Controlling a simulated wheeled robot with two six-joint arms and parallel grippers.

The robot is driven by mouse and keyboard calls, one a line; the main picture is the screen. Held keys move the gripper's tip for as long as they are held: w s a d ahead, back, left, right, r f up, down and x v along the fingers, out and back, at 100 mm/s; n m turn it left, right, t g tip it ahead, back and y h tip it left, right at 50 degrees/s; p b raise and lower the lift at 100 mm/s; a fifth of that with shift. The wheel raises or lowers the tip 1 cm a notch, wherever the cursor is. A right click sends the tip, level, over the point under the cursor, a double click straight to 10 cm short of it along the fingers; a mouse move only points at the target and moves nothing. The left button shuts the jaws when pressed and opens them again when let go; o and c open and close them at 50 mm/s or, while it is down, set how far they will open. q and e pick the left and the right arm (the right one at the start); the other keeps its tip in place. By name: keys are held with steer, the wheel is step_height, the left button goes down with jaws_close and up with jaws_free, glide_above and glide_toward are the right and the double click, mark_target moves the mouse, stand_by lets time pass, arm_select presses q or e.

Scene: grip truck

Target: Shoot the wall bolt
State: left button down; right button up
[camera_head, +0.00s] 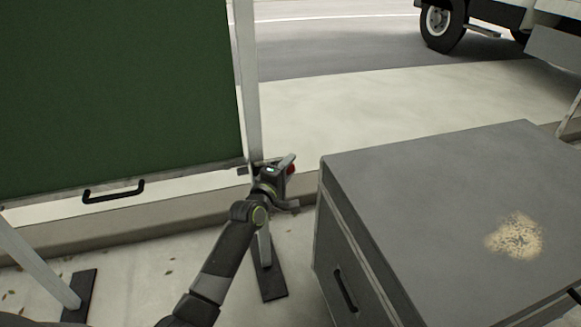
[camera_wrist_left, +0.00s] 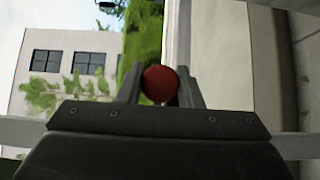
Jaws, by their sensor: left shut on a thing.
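A red ball-shaped knob (camera_head: 291,169) shows at the foot of the pale upright post, at the lower right corner of the green panel (camera_head: 115,95). In the left wrist view the red knob (camera_wrist_left: 159,84) sits between the two grey fingers. My left gripper (camera_head: 287,168) is shut on this knob. The rest of the bolt is hidden behind the gripper and wrist. My right gripper is in neither view.
A large grey case (camera_head: 430,170) with a worn patch on top stands close to the right of my left arm. A black handle (camera_head: 113,191) is on the panel's lower edge. A truck wheel (camera_head: 441,24) shows on the road beyond.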

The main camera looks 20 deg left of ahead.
arm_select(q)
steer(key=s+a, duration=0.1)
steer(key=a, duration=0.1)
steer(key=s+a, duration=0.1)
steer(key=a, duration=0.1)
steer(key=shift+s+f+p, duration=0.15)
steer(key=shift+s+p, duration=0.2)
steer(key=c, duration=1.3)
jaws_free()
steer(key=shift+o, duration=1.3)
steer(key=shift+s+a, duration=0.15)
